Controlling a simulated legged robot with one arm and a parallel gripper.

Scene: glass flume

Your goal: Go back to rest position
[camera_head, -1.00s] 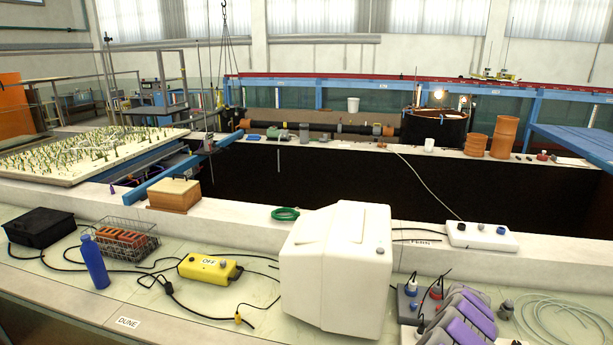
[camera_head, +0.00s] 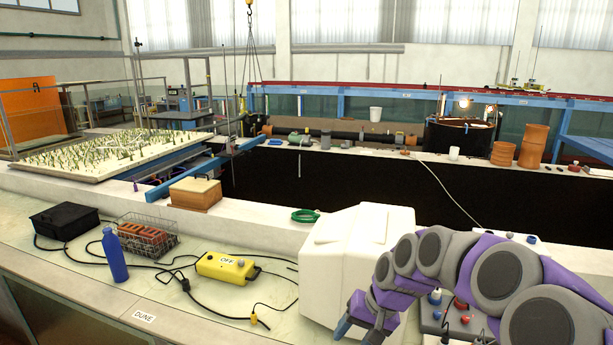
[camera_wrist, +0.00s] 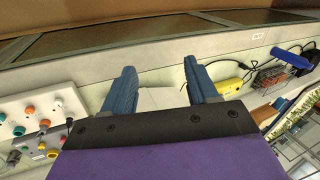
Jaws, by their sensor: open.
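My gripper (camera_wrist: 160,72) shows in the wrist view with its two blue fingers spread apart and nothing between them touching either. In the head view my grey and purple arm reaches in from the lower right. My gripper (camera_head: 358,322) is low there, in front of the large white box (camera_head: 345,240), and its fingertips are partly hidden. In the wrist view a pale surface, perhaps that white box, lies beyond the fingers.
A panel with coloured knobs (camera_wrist: 35,130) is left in the wrist view. A dark trough (camera_head: 330,185) lies behind.

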